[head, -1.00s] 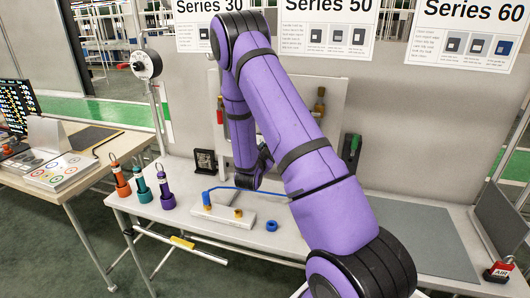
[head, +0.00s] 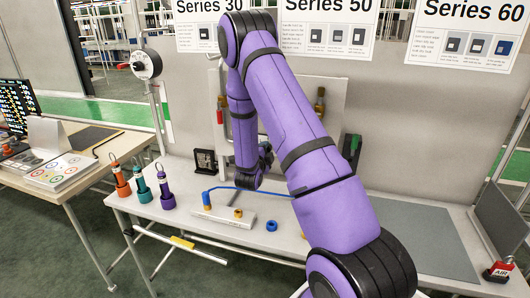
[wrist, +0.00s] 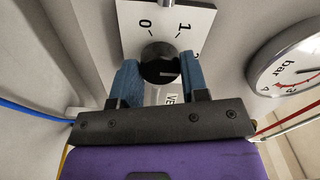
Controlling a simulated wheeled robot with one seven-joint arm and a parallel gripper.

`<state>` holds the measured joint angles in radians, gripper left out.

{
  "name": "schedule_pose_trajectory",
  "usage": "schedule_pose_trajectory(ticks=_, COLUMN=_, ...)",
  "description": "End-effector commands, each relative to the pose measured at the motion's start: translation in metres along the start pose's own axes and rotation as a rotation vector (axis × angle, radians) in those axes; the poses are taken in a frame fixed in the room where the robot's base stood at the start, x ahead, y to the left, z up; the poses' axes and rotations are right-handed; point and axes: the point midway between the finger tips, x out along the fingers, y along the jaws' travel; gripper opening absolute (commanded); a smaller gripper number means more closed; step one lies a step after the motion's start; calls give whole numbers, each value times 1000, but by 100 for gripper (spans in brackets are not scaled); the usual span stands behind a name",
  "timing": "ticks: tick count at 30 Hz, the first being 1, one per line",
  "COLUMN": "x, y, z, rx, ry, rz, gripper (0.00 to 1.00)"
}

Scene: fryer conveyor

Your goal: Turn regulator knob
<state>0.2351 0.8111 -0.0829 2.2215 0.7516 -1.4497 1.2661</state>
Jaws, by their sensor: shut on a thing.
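The black regulator knob (wrist: 161,62) shows in the wrist view, in front of a white dial plate (wrist: 188,18) with the marks 0 and 1. A short pale mark shows on the knob's face. My gripper (wrist: 161,72) has its two blue fingers on either side of the knob and is shut on it. In the head view my purple arm reaches toward the panel and hides the knob and my gripper.
The workbench (head: 140,208) carries orange, teal and purple tools (head: 166,188) at its left end. A white block with a blue tube (head: 225,215) and a blue ring (head: 271,225) lie near the arm. A red AIR padlock (head: 499,271) is at far right.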

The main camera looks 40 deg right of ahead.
Motion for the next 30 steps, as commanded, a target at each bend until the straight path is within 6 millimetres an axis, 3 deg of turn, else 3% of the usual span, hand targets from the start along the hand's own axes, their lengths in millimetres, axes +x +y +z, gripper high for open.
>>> schedule_pose_trajectory(ticks=14, x=0, y=1, z=0, rx=11, ry=0, rz=2, gripper=17)
schedule_pose_trajectory(ticks=15, x=0, y=1, z=0, rx=11, ry=1, rz=2, gripper=48)
schedule_pose_trajectory(ticks=18, x=0, y=1, z=0, rx=11, ry=0, rz=2, gripper=67)
schedule_pose_trajectory(ticks=30, x=-10, y=0, z=0, rx=12, ry=-1, rz=2, gripper=67)
